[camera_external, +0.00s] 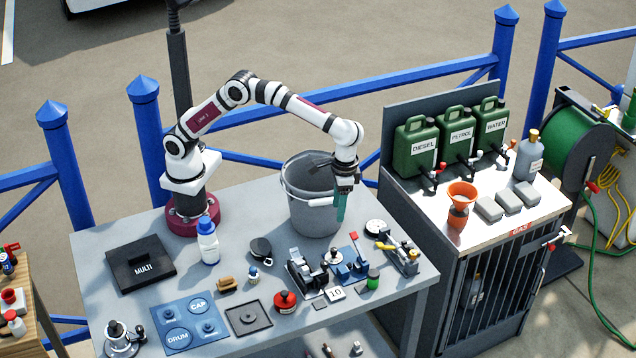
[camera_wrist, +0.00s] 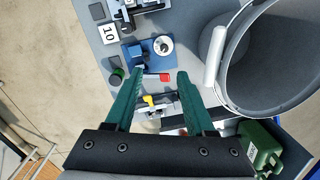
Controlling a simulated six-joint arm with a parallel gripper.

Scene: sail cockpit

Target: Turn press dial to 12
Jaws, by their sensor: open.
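A small blue press (camera_external: 347,272) with a red-tipped lever (camera_external: 353,238) stands on the grey workbench's right part. A white card marked 10 (camera_external: 335,294) lies in front of the press. My gripper (camera_external: 341,216) points down above the bench, behind the press and beside the bucket. In the wrist view my gripper (camera_wrist: 157,80) is open with nothing between its green fingers.
A grey bucket (camera_external: 310,212) stands close to the left of my gripper. Fuel cans (camera_external: 415,146) stand on the cabinet.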

